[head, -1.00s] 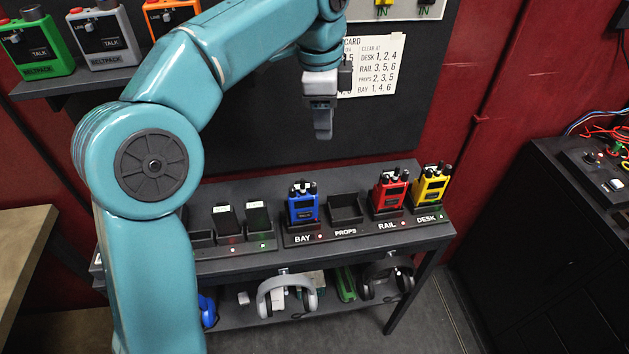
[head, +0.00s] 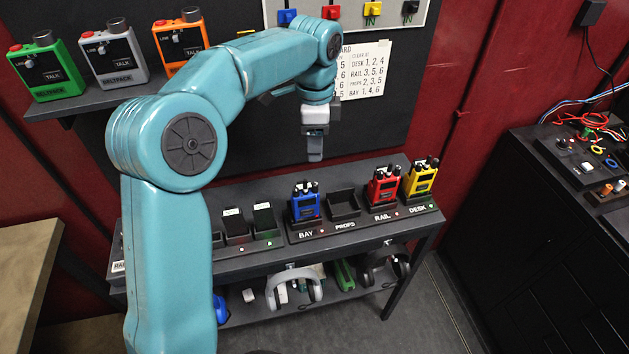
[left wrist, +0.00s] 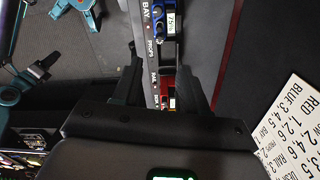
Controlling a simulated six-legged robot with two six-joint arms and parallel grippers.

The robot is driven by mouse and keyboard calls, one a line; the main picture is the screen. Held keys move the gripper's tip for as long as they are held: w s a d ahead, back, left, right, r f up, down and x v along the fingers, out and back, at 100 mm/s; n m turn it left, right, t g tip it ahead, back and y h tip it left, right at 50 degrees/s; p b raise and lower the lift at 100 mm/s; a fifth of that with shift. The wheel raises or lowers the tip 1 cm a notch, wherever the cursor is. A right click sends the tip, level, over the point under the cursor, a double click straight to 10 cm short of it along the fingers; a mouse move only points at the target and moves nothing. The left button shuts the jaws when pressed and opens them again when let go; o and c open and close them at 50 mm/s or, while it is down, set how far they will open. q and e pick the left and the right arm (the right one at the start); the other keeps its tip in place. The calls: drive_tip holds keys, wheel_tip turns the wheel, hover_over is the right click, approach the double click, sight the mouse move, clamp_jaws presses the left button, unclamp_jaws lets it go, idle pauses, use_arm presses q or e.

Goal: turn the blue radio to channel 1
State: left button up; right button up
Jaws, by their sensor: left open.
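The blue radio (head: 305,203) stands upright in the slot marked BAY on the dark charging shelf. In the left wrist view the blue radio (left wrist: 160,22) shows at the top, partly cut off, with a small display. My left gripper (head: 315,156) hangs above and slightly right of the blue radio, apart from it, with its fingers pointing down. In the left wrist view its two fingers (left wrist: 166,88) are spread with nothing held, and a red radio (left wrist: 167,92) shows beyond the gap. My right gripper is not in view.
A red radio (head: 383,186) and a yellow radio (head: 420,180) stand right of the empty PROPS slot (head: 343,205). A printed card (head: 362,70) hangs on the wall panel. Headsets (head: 292,285) lie on the lower shelf. Beltpacks (head: 116,60) sit on an upper ledge.

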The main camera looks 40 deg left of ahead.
sight(315, 184)
use_arm(q)
drive_tip(key=f, duration=0.5)
drive_tip(key=f+p, duration=0.1)
drive_tip(key=f, duration=0.5)
drive_tip(key=shift+s+d+f, duration=0.1)
drive_tip(key=shift+s, duration=0.1)
drive_tip(key=shift+w+f, duration=0.15)
drive_tip(key=shift+f, duration=0.15)
drive_tip(key=shift+r, duration=0.1)
clamp_jaws()
